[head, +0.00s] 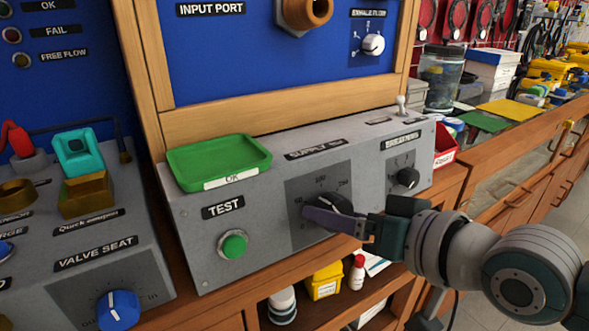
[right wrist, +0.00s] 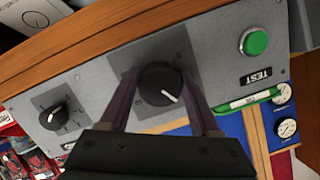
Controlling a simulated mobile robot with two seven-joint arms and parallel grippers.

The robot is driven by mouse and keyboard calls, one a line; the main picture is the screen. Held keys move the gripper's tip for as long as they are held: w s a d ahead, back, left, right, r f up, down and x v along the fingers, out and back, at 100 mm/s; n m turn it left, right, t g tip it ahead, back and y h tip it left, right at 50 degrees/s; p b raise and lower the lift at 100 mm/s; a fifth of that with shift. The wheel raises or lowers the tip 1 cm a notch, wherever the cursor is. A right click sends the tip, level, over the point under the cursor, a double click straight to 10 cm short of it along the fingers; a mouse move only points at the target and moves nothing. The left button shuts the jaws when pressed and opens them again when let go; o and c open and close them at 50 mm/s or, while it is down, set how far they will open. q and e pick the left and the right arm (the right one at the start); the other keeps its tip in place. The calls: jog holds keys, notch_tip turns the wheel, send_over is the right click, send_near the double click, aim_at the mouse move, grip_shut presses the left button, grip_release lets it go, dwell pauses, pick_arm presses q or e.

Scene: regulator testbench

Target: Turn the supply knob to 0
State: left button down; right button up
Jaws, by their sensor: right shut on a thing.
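The supply knob (head: 342,203) is a round black knob on a dark square dial plate, on the sloped front of the grey panel below the "SUPPLY" label. My right gripper (head: 322,214) reaches in from the right and is shut on it. In the right wrist view the knob (right wrist: 159,84) sits between the two purple fingers of the gripper (right wrist: 160,92), one on each side. That view is roughly upside down, and the knob's white pointer line points to its lower right. The fingers hide part of the dial's numbers. My left gripper is not in view.
A smaller black knob (head: 408,178) is right of the supply dial. A green TEST button (head: 233,246) is left of it, and a green tray (head: 219,160) lies on top of the panel. A blue valve seat knob (head: 118,309) is at the lower left. An open shelf lies below.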

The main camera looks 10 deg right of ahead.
jog(key=n+h+p, duration=0.1)
jog(key=n+p, duration=0.1)
jog(key=n, duration=0.1)
jog(key=shift+r+n, duration=0.15)
jog(key=shift+n, duration=0.25)
jog(key=shift+n+p, duration=0.55)
jog(key=shift+n, duration=0.25)
jog(key=shift+n+t+h, duration=0.3)
jog(key=shift+n+h, duration=0.2)
jog(key=shift+n, duration=0.7)
jog(key=n, duration=0.3)
jog(key=shift+d+t+h, duration=0.1)
jog(key=shift+t+h, duration=0.2)
jog(key=shift+h, duration=0.1)
jog(key=n+b, duration=0.1)
jog(key=n, duration=0.2)
jog(key=shift+n+t+b, duration=0.3)
jog(key=shift+n+t, duration=0.1)
jog(key=shift+n+h, duration=0.3)
jog(key=shift+n, duration=0.1)
